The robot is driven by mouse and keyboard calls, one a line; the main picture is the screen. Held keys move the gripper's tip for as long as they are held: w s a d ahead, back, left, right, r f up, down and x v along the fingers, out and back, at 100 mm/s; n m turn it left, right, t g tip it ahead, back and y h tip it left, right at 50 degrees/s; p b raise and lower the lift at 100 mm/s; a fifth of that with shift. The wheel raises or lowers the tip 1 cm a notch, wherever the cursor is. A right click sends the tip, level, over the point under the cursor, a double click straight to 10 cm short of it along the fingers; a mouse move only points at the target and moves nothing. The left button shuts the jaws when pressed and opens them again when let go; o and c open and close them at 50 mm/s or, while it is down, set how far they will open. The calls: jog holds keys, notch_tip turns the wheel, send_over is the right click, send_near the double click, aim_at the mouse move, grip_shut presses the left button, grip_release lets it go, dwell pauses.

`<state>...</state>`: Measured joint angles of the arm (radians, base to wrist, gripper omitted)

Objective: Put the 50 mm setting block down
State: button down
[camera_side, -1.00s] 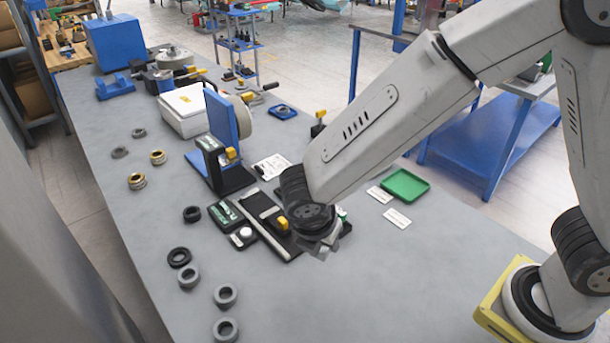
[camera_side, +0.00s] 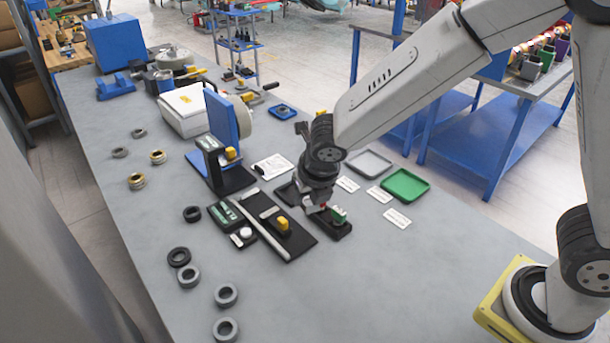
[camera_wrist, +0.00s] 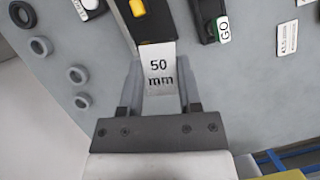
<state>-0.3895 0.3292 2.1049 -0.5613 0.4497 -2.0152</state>
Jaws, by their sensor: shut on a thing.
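The 50 mm setting block (camera_wrist: 160,66) is a pale metal block marked "50 mm" in the wrist view. My gripper (camera_wrist: 158,85) is shut on it, one finger on each side. In the side view my gripper (camera_side: 308,206) points down over the bench, right of the black gauge with a yellow part (camera_side: 283,224); the block cannot be made out there. In the wrist view the block's far end meets the edge of the black-and-yellow gauge part (camera_wrist: 150,22); I cannot tell whether they touch. I cannot tell whether the block rests on anything.
A black holder with a green GO piece (camera_side: 338,215) stands close right of my gripper. A grey tray (camera_side: 369,162), a green tray (camera_side: 404,185) and white labels (camera_side: 397,219) lie further right. Several rings (camera_side: 225,294) lie at left.

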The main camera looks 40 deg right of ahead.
jog(key=shift+w+d+r+n+y, duration=0.2)
jog(key=shift+w+d+n+y, duration=0.15)
jog(key=shift+w+n, duration=0.3)
jog(key=shift+w+d+r+n+y, duration=0.25)
jog(key=shift+w+n, duration=0.2)
jog(key=shift+n, duration=0.4)
jog(key=shift+w, duration=0.1)
jog(key=w+f, duration=0.1)
jog(key=w, duration=0.2)
jog(key=w+a+f, duration=0.1)
jog(key=w+f, duration=0.1)
jog(key=w, duration=0.1)
jog(key=w+f, duration=0.1)
jog(key=w, duration=0.2)
jog(key=shift+a+f, duration=0.2)
jog(key=shift+a, duration=0.15)
send_near(258, 207)
jog(key=shift+x, duration=0.85)
jog(key=shift+w+f, duration=0.35)
jog(key=shift+w, duration=0.2)
jog(key=shift+w+f, duration=0.25)
jog(key=shift+f, duration=1.6)
